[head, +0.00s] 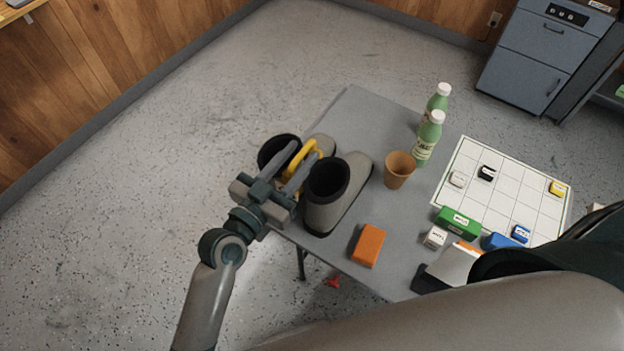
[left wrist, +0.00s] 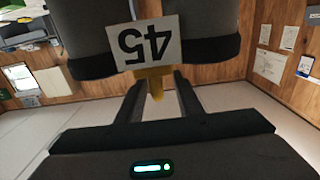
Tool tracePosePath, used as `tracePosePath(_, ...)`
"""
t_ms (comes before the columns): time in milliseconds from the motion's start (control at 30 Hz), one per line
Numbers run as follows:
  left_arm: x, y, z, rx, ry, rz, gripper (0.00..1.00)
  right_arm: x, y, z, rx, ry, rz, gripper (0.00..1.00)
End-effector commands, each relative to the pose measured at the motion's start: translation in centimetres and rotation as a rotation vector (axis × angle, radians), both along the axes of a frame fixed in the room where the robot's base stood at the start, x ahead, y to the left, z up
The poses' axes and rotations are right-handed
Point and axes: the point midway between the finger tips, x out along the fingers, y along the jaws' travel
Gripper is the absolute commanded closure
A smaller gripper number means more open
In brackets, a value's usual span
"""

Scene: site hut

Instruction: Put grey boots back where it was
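The grey boots (head: 334,204) stand as a pair at the table's left corner, dark openings up and toes toward the upper right. A yellow clip with a loop handle (head: 314,146) joins them near their tops. My left gripper (head: 302,156) is at this handle, its fingers on either side with gaps showing, so it looks open around it. In the left wrist view, inverted, the boots (left wrist: 208,28) fill the top, with a white "45" tag (left wrist: 145,43) and the yellow clip (left wrist: 156,84) between the fingertips. My right gripper is not recognisable in view.
On the grey table (head: 385,232) are an orange block (head: 368,245), a brown cup (head: 399,169), two green bottles (head: 430,135) and a white grid sheet (head: 508,190) with small boxes. My own large arm link covers the lower right. Floor left of the table is clear.

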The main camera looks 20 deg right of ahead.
Motion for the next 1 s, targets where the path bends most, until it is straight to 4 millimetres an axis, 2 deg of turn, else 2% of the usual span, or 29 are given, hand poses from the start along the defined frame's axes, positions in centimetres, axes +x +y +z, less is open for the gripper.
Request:
tracePosePath(167, 0.3, -0.5, 0.1, 0.001, 0.001, 0.000, 0.67, -0.1, 0.3, 0.4, 0.003, 0.001, 0.000, 0.69)
tracePosePath(400, 1.7, -2.7, 0.0, -0.001, 0.003, -0.001, 0.67, -0.1, 0.1, 1.8, 0.001, 0.002, 0.000, 0.69)
tracePosePath(600, 2.9, -4.1, -0.2, -0.001, 0.001, 0.001, 0.67, -0.2, -0.4, 2.2, -0.005, 0.003, 0.002, 0.69)
tracePosePath(1000, 2.9, -4.2, -0.4, 0.000, 0.000, 0.001, 0.67, -0.2, -0.8, 2.2, -0.008, 0.003, 0.000, 0.69)
